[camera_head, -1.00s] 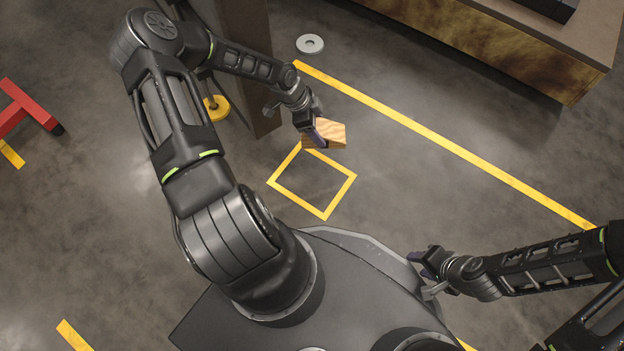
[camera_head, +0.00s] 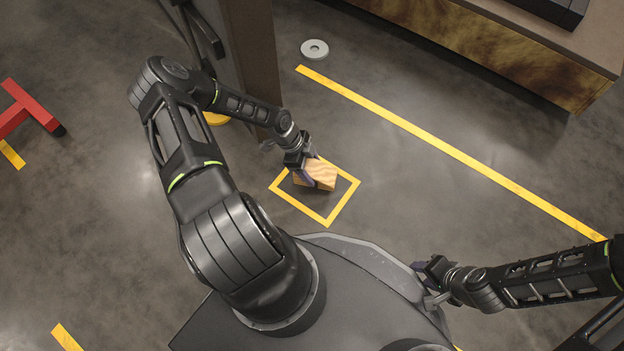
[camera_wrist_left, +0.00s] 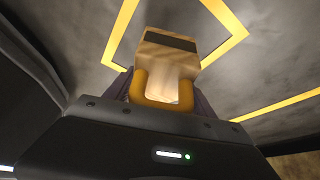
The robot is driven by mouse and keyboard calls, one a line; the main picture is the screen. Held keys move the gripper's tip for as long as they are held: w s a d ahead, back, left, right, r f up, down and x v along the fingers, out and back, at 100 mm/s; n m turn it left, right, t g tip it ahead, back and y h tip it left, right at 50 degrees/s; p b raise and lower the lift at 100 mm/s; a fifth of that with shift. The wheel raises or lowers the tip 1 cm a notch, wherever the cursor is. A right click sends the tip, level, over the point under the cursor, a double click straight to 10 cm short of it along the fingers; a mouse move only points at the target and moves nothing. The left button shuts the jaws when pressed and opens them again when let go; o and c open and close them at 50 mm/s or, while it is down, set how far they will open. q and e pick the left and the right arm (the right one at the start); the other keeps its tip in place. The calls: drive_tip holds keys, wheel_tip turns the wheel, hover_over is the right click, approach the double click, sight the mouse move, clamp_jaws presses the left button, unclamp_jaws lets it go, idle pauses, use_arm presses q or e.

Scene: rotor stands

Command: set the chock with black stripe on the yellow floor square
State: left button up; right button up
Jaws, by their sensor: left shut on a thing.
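The wooden chock (camera_head: 322,174) is in my left gripper (camera_head: 306,174), which is shut on it. In the left wrist view the chock (camera_wrist_left: 165,62) shows a dark stripe across its far end, between the fingers of my left gripper (camera_wrist_left: 167,88). The yellow floor square (camera_head: 340,208) is an outline on the floor; in the head view the chock appears over its upper part. Whether the chock touches the floor I cannot tell. The square's outline (camera_wrist_left: 228,18) also shows beyond the chock in the left wrist view. My right gripper (camera_head: 428,270) is at the lower right, empty, its jaw gap unclear.
A long yellow floor line (camera_head: 450,150) runs behind the square. A brown post (camera_head: 255,65) stands behind my left arm. A grey disc (camera_head: 314,49) lies on the floor near the line. A red stand (camera_head: 28,108) is at far left. Floor right of the square is clear.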

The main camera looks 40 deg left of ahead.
use_arm(q)
drive_tip(key=shift+f, duration=0.7)
drive_tip(key=shift+f+b, duration=1)
drive_tip(key=shift+f, duration=0.85)
drive_tip(key=shift+f, duration=0.1)
drive_tip(key=o, duration=1.7)
drive_tip(key=shift+o, duration=0.2)
